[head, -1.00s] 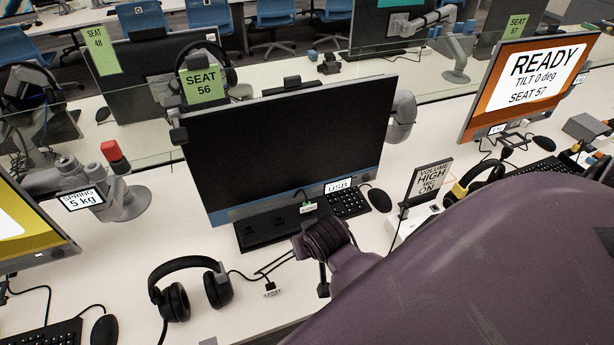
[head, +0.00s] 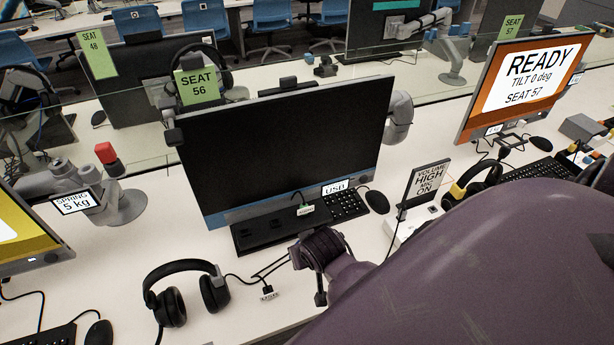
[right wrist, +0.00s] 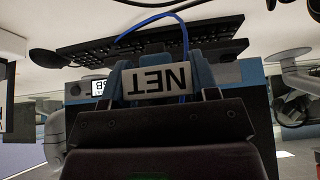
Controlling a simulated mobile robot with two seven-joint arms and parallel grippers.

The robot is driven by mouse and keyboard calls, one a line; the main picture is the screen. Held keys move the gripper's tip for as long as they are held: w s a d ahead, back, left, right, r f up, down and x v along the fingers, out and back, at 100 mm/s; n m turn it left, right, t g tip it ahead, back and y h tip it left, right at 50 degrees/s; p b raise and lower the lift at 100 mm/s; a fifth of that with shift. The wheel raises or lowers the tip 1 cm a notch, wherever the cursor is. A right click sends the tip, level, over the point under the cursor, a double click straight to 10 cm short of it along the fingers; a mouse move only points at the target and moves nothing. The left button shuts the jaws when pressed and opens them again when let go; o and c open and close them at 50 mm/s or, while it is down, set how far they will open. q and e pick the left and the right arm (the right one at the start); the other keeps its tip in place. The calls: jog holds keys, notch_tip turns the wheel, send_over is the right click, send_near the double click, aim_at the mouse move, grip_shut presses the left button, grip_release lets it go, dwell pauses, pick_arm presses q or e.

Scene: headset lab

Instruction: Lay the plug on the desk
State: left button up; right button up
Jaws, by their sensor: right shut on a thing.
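My right gripper (right wrist: 158,74) is shut on a blue-grey plug with a white NET tag (right wrist: 160,84), which reads upside down in the right wrist view. A thin blue cable (right wrist: 184,40) loops from it past a black keyboard. In the head view my right wrist (head: 322,250) is above the desk (head: 225,250), in front of the monitor; the plug is hidden there. I cannot tell how far the plug is from the desk. My left gripper is not in view.
A black monitor (head: 285,140) stands behind a keyboard (head: 345,205) and mouse (head: 377,201). A sign stand (head: 425,190) is at right.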

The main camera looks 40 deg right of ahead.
aim_at(305, 275)
jog(key=shift+f+b, duration=2.25)
jog(key=shift+f, duration=3.35)
jog(key=o, duration=1)
